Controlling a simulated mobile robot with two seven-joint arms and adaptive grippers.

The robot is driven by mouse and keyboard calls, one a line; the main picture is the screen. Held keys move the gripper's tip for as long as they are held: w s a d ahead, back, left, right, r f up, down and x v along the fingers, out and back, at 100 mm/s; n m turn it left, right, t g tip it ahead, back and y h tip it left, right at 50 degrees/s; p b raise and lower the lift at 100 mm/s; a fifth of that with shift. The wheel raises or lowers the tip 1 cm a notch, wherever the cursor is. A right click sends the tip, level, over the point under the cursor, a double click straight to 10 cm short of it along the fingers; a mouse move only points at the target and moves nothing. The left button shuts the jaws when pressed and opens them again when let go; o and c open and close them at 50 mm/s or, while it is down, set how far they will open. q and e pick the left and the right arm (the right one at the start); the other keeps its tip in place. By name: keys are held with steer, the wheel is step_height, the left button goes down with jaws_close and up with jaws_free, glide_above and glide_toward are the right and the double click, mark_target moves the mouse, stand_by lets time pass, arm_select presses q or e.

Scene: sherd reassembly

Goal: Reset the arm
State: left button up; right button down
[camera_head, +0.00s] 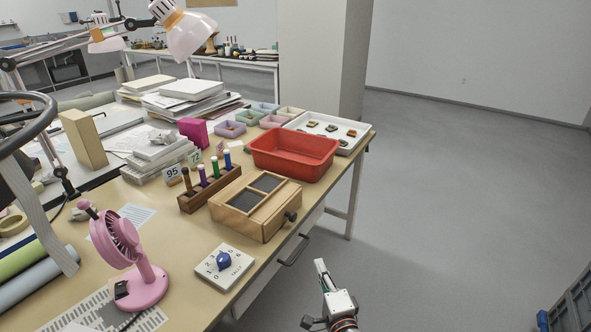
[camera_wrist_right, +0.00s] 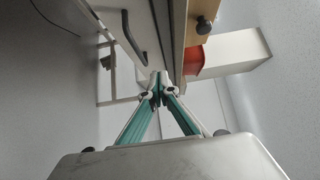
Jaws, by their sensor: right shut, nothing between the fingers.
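My right gripper (camera_head: 321,270) is off the front edge of the table, over the grey floor, pointing up and away in the head view. In the right wrist view its two teal fingers (camera_wrist_right: 160,88) meet at the tips, shut with nothing between them. It is apart from the table and everything on it. My left gripper is not in view.
The table (camera_head: 186,262) holds a wooden box (camera_head: 240,217) with a dark knob, a red tub (camera_head: 293,165), a white tray (camera_head: 356,143) with sherds, a dial plate (camera_head: 238,269) and a pink fan (camera_head: 149,286). A drawer handle (camera_head: 295,251) juts from the front.

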arm_select(q)
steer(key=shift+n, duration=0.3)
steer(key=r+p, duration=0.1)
steer(key=p, duration=0.1)
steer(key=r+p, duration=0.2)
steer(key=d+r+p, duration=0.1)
steer(key=p, duration=0.1)
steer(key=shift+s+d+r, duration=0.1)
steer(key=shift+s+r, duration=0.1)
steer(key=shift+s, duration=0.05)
arm_select(e)
steer(key=s+d+f+n+g, duration=0.1)
steer(key=s+d+n+g, duration=0.1)
steer(key=s+n, duration=0.4)
steer(key=s+d+f+n+g, duration=0.2)
steer(key=s+d+n, duration=0.2)
steer(key=s, duration=1.2)
steer(key=s+d+f+n+g, duration=0.2)
steer(key=s+d+n+g, duration=0.1)
steer(key=s+n, duration=0.7)
steer(key=shift+s+d+f+h, duration=0.25)
steer(key=shift+s+d+h, duration=0.15)
steer(key=shift+s+d, duration=0.1)
